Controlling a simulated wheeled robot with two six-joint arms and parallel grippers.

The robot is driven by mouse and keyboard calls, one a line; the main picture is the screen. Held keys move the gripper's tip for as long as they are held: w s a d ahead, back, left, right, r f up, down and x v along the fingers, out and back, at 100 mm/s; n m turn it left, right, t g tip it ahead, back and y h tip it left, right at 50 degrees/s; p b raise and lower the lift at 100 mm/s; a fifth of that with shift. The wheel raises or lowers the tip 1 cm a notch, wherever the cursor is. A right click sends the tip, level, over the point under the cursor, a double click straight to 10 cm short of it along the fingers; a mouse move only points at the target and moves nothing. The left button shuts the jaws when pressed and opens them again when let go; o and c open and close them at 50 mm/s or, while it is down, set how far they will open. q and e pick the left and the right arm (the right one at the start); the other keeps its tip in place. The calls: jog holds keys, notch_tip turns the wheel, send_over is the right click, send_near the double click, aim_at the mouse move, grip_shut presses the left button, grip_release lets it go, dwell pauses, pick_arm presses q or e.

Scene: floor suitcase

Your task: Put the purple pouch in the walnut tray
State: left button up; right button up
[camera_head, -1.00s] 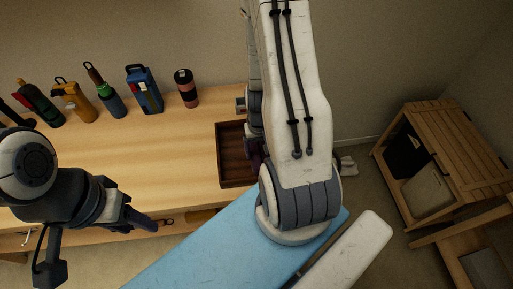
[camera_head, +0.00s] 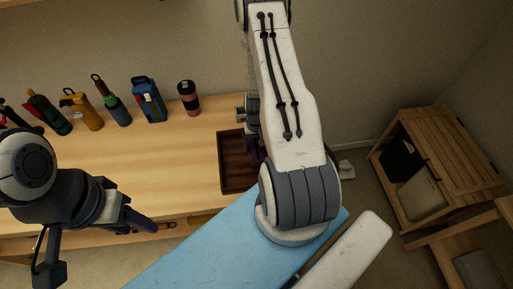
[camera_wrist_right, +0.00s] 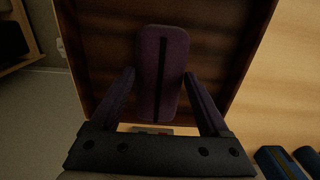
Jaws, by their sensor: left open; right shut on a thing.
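The purple pouch (camera_wrist_right: 160,72) is between the fingers of my right gripper (camera_wrist_right: 160,100), which is shut on it, in the right wrist view. The walnut tray (camera_wrist_right: 247,62) is a dark brown open box behind the pouch in that view. In the head view the tray (camera_head: 223,165) sits at the right end of the wooden bench, partly covered by my right arm. A bit of the purple pouch (camera_head: 255,156) shows beside the arm, over the tray; whether it touches the tray floor is unclear. My left gripper (camera_head: 138,220) is open and empty near the bench's front edge.
Several bottles (camera_head: 150,100) stand in a row along the back of the wooden bench (camera_head: 165,160). The bench between them and the tray is clear. A slatted wooden cabinet (camera_head: 455,150) stands on the floor at the right.

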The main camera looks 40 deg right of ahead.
aim_at(257, 148)
jog(key=shift+f+b, duration=2.1)
jog(key=shift+f, duration=0.15)
jog(key=o, duration=1.3)
jog(key=shift+r, duration=0.1)
jog(key=shift+r, duration=0.1)
notch_tip(257, 148, up, 12)
jog(key=p, duration=1.2)
jog(key=shift+r, duration=0.1)
jog(key=w+a+r+n, duration=0.3)
jog(key=a+r+n, duration=0.3)
jog(key=a+r, duration=1.4)
jog(key=s+a+r+n, duration=0.2)
jog(key=s+a+r, duration=0.1)
jog(key=s, duration=0.3)
jog(key=s+a+r+n, duration=0.3)
jog(key=s+a+r, duration=0.1)
jog(key=s+r, duration=0.1)
jog(key=s+a+r+n+y, duration=0.1)
jog(key=s+a+r+n, duration=0.1)
jog(key=s+r, duration=0.3)
jog(key=shift+s+a+n, duration=0.15)
jog(key=shift+s+a, duration=0.3)
jog(key=shift+s, duration=0.2)
jog(key=shift+s+a+n, duration=0.15)
jog(key=shift+s+a, duration=0.3)
jog(key=shift+s, duration=0.15)
